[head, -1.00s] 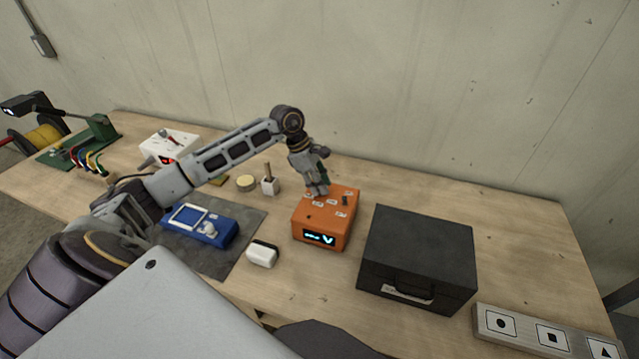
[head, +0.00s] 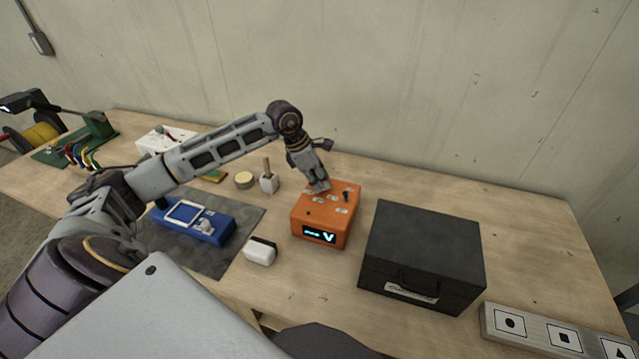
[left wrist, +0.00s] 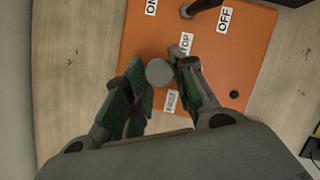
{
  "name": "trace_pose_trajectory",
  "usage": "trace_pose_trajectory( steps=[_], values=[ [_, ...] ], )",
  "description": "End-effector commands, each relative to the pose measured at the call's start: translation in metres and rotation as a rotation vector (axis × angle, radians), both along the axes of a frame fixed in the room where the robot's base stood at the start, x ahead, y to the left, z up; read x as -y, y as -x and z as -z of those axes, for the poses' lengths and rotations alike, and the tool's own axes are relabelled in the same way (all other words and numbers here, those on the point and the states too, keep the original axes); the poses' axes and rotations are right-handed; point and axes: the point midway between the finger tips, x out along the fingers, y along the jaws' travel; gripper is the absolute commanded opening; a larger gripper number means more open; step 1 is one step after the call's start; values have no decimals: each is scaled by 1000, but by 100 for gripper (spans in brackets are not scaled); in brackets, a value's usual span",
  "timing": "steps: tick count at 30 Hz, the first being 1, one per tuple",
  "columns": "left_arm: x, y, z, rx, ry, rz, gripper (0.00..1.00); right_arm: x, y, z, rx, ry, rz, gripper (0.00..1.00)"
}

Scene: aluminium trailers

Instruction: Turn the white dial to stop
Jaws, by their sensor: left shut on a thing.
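The orange box (head: 335,218) stands on the workbench with a lit display on its front. Its white dial (left wrist: 160,72) is a small round knob on the top face, seen in the left wrist view between my fingers. The label STOP (left wrist: 186,45) lies just up and right of the dial; another label (left wrist: 170,101), partly readable, lies below it. My left gripper (head: 319,188) reaches down onto the box top and is shut on the dial. The fingers hide the dial in the head view. I cannot make out the dial's pointing direction. My right gripper is not in view.
A dark lever (left wrist: 202,6) between ON and OFF labels is close to the dial. A black case (head: 423,250) stands right of the box. A white block (head: 260,252), a blue meter (head: 195,222) and a brush holder (head: 269,184) are to the left. The wall is behind.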

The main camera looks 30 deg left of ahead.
Motion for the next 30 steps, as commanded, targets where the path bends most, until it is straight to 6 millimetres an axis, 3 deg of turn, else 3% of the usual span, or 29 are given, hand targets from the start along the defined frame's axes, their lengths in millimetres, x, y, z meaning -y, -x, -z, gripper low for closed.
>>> trace_pose_trajectory(
  steps=[17, 30],
  values=[
    [2, 1, 1, 6, 0, -348, 2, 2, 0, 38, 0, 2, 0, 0],
    [5, 2, 0, 6, 1, -597, 2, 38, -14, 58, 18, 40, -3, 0]
  ],
)
